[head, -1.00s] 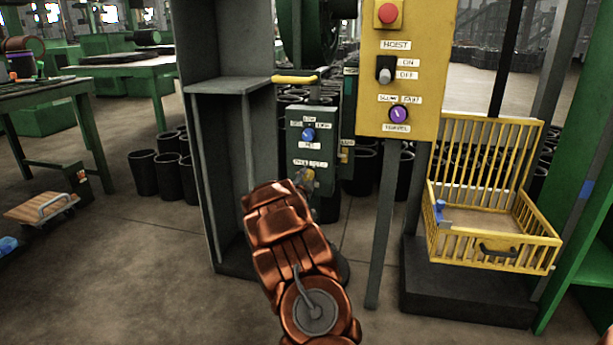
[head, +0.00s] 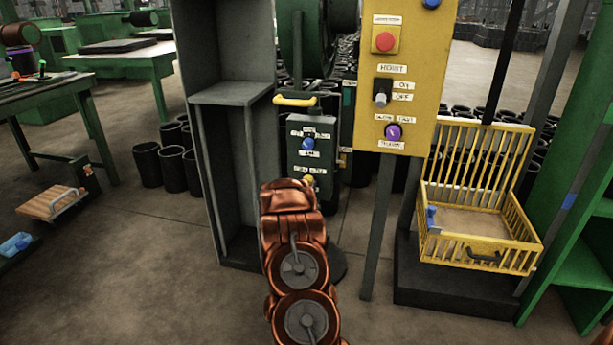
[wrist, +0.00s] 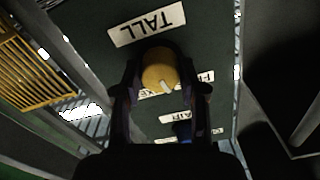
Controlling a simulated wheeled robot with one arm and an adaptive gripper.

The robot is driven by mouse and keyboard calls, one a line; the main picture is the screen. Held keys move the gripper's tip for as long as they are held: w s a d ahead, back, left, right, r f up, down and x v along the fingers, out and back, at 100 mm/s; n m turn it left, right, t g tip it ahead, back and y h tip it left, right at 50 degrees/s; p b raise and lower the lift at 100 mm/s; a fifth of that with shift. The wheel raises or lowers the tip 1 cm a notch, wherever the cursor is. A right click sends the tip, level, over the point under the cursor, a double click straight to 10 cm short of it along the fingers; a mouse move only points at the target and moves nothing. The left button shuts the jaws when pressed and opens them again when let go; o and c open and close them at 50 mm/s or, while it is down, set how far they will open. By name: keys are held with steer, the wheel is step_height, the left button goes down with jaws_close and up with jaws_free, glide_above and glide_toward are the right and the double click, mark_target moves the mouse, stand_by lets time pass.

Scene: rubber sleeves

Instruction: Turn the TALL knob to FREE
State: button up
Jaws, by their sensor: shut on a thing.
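The TALL knob is a round yellow knob (wrist: 155,62) with a white pointer mark. It sits on a dark green panel (wrist: 215,105), beside the white TALL label (wrist: 147,25), which appears upside down in the wrist view. My gripper (wrist: 159,75) has one finger on each side of the knob and is shut on it. The pointer aims down and slightly right in the wrist view, between two partly hidden labels, one ending in KE (wrist: 152,93) and one starting with FR (wrist: 199,78). In the head view the yellow knob (head: 308,180) shows just above my copper arm, which hides the fingers.
A blue knob (head: 308,144) with labels sits above the yellow one on the same panel. A yellow handle bar (head: 295,101) juts out above it. A yellow HOIST panel (head: 405,70) stands to the right, with a yellow crate (head: 480,245) beyond. A grey cabinet (head: 222,140) stands left.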

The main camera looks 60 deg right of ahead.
steer(key=shift+r+n+p, duration=0.25)
steer(key=shift+n+p, duration=0.5)
steer(key=shift+n, duration=0.05)
steer(key=shift+f+n+p, duration=0.25)
steer(key=shift+n+p, duration=0.65)
steer(key=shift+p, duration=0.1)
steer(key=o, duration=1.1)
steer(key=shift+o, duration=0.2)
steer(key=v, duration=1.2)
steer(key=shift+r, duration=0.1)
